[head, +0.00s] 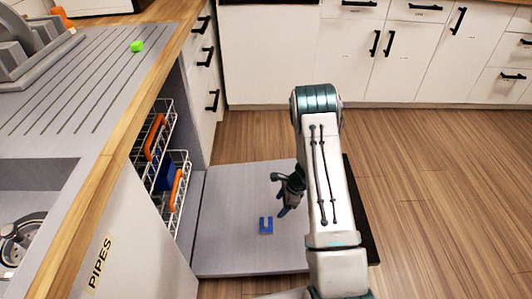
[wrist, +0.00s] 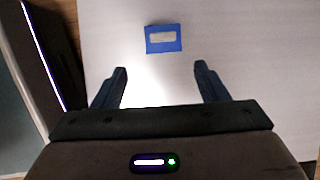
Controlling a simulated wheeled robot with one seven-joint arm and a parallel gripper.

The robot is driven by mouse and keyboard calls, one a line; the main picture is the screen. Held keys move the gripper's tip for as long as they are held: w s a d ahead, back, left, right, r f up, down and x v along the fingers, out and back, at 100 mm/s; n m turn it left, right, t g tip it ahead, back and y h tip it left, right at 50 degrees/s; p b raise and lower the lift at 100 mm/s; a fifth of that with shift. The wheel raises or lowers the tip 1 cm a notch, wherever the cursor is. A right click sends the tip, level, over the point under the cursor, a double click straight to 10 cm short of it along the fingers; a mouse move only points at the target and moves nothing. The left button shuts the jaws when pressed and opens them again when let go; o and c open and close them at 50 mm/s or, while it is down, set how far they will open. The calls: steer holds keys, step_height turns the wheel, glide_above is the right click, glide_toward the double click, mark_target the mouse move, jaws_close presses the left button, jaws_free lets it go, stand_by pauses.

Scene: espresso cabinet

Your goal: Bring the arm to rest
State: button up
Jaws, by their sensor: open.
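My gripper (head: 288,192) hangs at the end of my arm above the grey open door panel (head: 230,215), to the right of the racks. In the wrist view my gripper (wrist: 160,72) has its two dark fingers wide apart, with nothing between them. A small blue piece (head: 266,225) lies on the panel. In the wrist view the blue piece (wrist: 163,49) shows a pale middle and lies ahead of the fingertips, apart from them.
Wire racks (head: 183,190) holding orange and blue items stand at the panel's left. A counter (head: 105,190) with a ribbed drainboard (head: 90,75) and a green item (head: 137,45) is at left. White cabinets (head: 330,55) line the back. Wooden floor (head: 440,200) is clear at right.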

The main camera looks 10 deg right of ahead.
steer(key=s+a+r+n+p, duration=0.1)
steer(key=a+r+n+p, duration=0.2)
steer(key=r, duration=0.9)
steer(key=s+a+r+n+p, duration=0.1)
steer(key=s+r+n+p, duration=0.2)
steer(key=r, duration=1)
steer(key=a+r+n+p, duration=0.25)
steer(key=r+p, duration=0.25)
steer(key=r, duration=0.7)
steer(key=s+d+r+n+t+h+p, duration=0.1)
steer(key=s+r+n+h+p, duration=0.1)
steer(key=s+r+n+p, duration=0.3)
steer(key=s+d+r+n+t+h+p, duration=0.1)
steer(key=s+r+n+p, duration=0.5)
steer(key=s+r, duration=0.8)
step_height(320, 180, up, 9)
steer(key=shift+s+f+h+p, duration=0.1)
steer(key=shift+s+h+p, duration=0.2)
steer(key=shift+h+p, duration=0.45)
steer(key=shift+n, duration=0.25)
